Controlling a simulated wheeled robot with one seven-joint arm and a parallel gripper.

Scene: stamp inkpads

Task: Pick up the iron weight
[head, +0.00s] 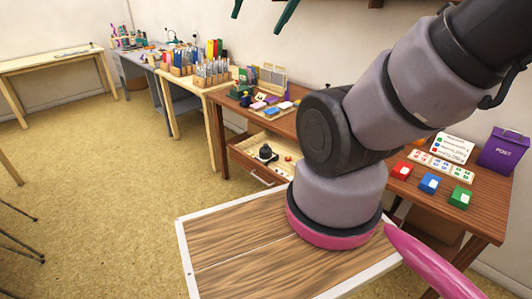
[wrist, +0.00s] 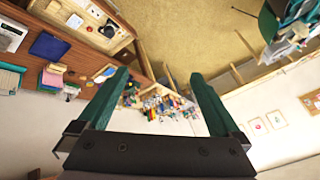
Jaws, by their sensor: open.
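A small dark object (head: 266,152), which looks like the iron weight, stands in the pulled-out drawer of the wooden desk in the head view. A dark shape in the drawer also shows at the upper left of the wrist view (wrist: 108,30). My gripper (wrist: 158,75) has two dark green fingers spread wide with nothing between them. Its fingertips also show at the top edge of the head view (head: 258,18), high above the desk and well away from the drawer.
The open drawer (head: 254,167) sticks out below the desk top. Ink pads, including a red one (head: 402,170), and a purple post box (head: 503,151) stand at the right. A wood-topped surface with a white rim (head: 185,247) lies in front.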

